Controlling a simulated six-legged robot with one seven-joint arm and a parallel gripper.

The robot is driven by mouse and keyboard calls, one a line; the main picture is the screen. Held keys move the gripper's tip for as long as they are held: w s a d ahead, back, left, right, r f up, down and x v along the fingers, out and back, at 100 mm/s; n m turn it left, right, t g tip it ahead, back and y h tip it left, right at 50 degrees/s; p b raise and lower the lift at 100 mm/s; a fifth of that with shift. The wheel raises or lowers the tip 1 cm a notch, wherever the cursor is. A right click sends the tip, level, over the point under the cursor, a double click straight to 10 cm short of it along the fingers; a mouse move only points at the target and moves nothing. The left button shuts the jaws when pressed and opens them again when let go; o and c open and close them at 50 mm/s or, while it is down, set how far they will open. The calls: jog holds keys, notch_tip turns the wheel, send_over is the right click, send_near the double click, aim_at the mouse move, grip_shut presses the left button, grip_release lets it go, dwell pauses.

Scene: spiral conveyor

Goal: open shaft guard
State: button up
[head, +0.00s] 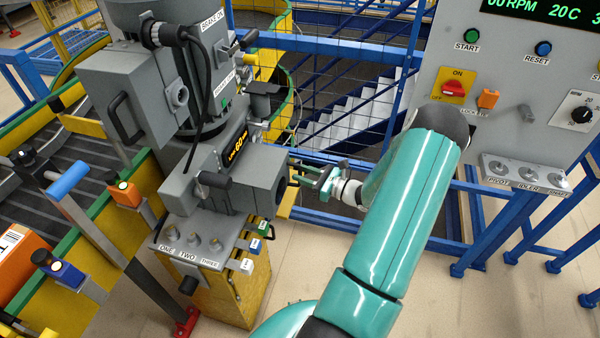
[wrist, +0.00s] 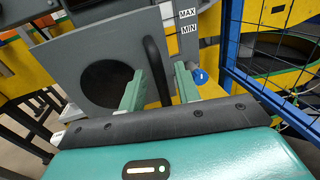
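A grey housing (head: 235,180) with a dark round opening sits at the front of the machine. I take its grey face plate (wrist: 80,60) in the wrist view to be the shaft guard, though no label confirms it. A black bar handle (wrist: 157,68) stands on this plate, right of the dark round hole (wrist: 110,84). My gripper (head: 308,177) is just right of the housing. In the wrist view, its two green fingers (wrist: 159,84) are apart, with the handle between them and gaps showing. Whether a finger touches the handle is unclear.
A blue mesh fence (head: 330,75) stands behind my arm. The control panel (head: 525,90) is at right, above blue legs. A blue-handled lever (head: 68,180) and conveyor are at left. Posts marked ONE, TWO, THREE (head: 195,240) stand below the housing.

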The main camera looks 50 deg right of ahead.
jog(key=shift+x, duration=0.8)
grip_shut()
jog(key=shift+s, duration=0.1)
